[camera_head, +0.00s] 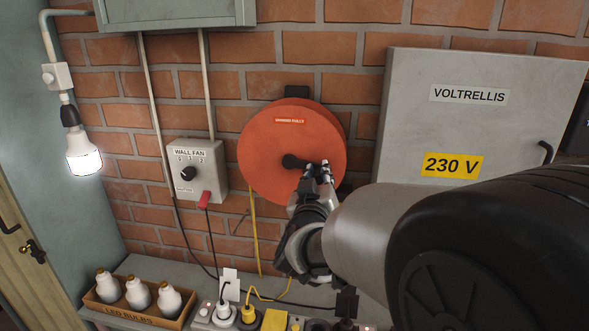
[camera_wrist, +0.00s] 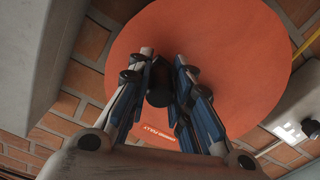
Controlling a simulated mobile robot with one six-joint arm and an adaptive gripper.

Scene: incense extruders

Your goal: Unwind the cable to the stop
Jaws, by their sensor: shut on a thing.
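The orange cable reel (camera_head: 275,145) hangs on the brick wall; its round face also fills much of the wrist view (camera_wrist: 240,60). A black crank knob (camera_head: 291,161) sticks out from the reel's face. My gripper (camera_head: 318,171) is at this knob, with its fingers on either side of it. In the wrist view the fingers (camera_wrist: 165,75) are closed around the dark knob (camera_wrist: 158,94). The yellow cable (camera_head: 254,225) hangs down from the reel's left side to the bench. How much cable is on the reel is hidden by the face.
A wall fan switch box (camera_head: 197,170) is left of the reel. A grey 230 V cabinet (camera_head: 465,115) is on the right, close to my arm. Below, a bench carries a box of LED bulbs (camera_head: 140,304) and sockets with a yellow plug (camera_head: 248,314). A lit bulb (camera_head: 83,155) hangs at left.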

